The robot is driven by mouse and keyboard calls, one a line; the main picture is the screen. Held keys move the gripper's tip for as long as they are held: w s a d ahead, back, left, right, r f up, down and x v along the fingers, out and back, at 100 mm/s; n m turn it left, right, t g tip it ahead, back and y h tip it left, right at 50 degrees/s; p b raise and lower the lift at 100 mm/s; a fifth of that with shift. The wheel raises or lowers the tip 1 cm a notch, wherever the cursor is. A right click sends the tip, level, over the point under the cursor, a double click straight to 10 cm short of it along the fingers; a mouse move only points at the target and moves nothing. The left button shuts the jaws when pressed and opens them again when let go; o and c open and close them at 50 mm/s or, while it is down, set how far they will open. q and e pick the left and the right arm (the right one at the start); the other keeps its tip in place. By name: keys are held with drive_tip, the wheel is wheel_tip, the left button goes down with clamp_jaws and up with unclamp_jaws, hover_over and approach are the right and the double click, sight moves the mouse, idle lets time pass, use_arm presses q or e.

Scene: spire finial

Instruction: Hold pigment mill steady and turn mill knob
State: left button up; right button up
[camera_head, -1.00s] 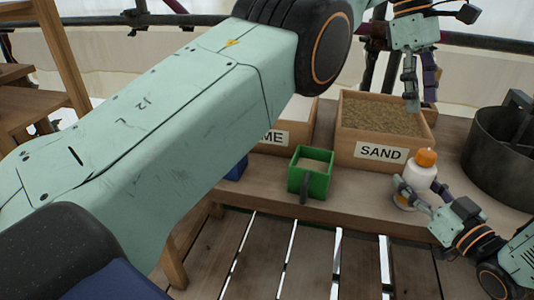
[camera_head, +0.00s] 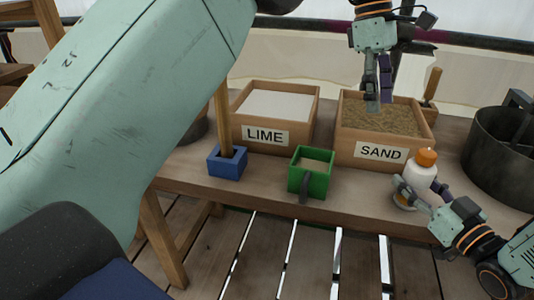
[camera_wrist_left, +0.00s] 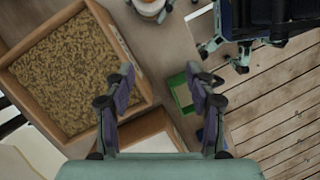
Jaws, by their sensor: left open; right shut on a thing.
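The pigment mill is a white bottle-like body (camera_head: 421,174) with an orange knob (camera_head: 426,157) on top, upright at the front of the bench. My right gripper (camera_head: 405,193) is shut on the mill's lower body from the front. My left gripper (camera_head: 372,104) hangs fingers down above the sand box, to the left of and higher than the mill, touching nothing. Its fingers stand apart and empty in the left wrist view (camera_wrist_left: 163,84). The mill's white body (camera_wrist_left: 148,8) is cut off at that view's top edge, so its knob is not clear there.
The sand box (camera_head: 345,151) and lime box (camera_head: 237,133) stand at the back of the bench. A green box (camera_head: 309,183) and a blue holder (camera_head: 227,165) with a wooden handle stand in front. A dark metal drum (camera_head: 495,165) is right of the mill.

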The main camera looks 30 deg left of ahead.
use_arm(q)
drive_tip(key=s+a+f+n, duration=0.1)
drive_tip(key=s+a+f, duration=0.15)
drive_tip(key=a, duration=0.25)
drive_tip(key=s+a+f+n, duration=0.1)
drive_tip(key=s+a+f, duration=0.1)
drive_tip(key=s+a, duration=0.3)
drive_tip(key=s+a+f+g, duration=0.1)
drive_tip(key=s+a+f, duration=0.3)
drive_tip(key=s, duration=0.5)
drive_tip(key=shift+a+f+g, duration=0.25)
drive_tip(key=shift+f+g, duration=0.05)
drive_tip(key=shift+f, duration=0.3)
